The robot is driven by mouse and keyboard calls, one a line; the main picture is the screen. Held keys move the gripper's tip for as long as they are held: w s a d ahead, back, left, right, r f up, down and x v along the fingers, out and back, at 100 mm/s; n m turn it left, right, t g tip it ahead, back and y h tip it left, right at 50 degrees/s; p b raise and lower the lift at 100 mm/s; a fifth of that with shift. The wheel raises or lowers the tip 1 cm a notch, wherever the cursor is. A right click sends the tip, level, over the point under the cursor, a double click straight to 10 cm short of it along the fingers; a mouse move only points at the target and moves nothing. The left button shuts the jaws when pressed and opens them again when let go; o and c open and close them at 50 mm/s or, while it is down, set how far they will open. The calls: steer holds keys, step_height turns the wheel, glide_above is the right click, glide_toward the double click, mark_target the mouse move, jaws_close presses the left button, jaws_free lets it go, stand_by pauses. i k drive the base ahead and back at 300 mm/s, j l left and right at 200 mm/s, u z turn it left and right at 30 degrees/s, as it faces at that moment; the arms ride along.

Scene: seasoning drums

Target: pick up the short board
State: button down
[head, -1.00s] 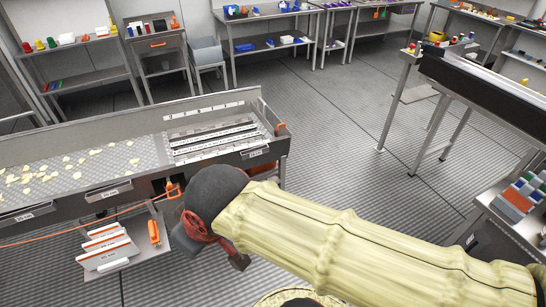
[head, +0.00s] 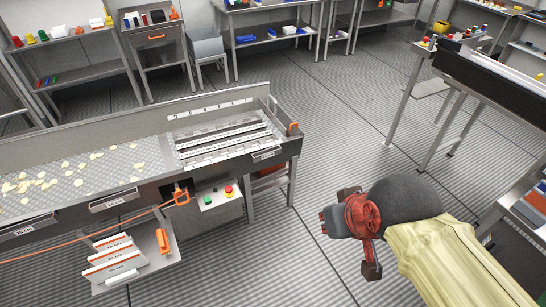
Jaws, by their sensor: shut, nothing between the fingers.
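Several white boards with orange-brown edges lean in a row on a small side shelf (head: 150,283) below the conveyor, at the lower left of the head view. The rear board (head: 110,240) looks the shortest, the front board (head: 112,272) the longest; the boards partly overlap. My gripper (head: 328,222) is at the lower right of centre, over open floor and well to the right of the boards. It is shut and empty, touching nothing.
An orange-handled tool (head: 162,241) stands beside the boards. The conveyor (head: 100,172) carries pale slices and long slats. A control box (head: 218,198) with red and green buttons hangs on its front. Open floor (head: 330,120) lies behind my gripper.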

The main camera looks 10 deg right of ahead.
mark_target(104, 245)
steer(key=u, duration=1.6)
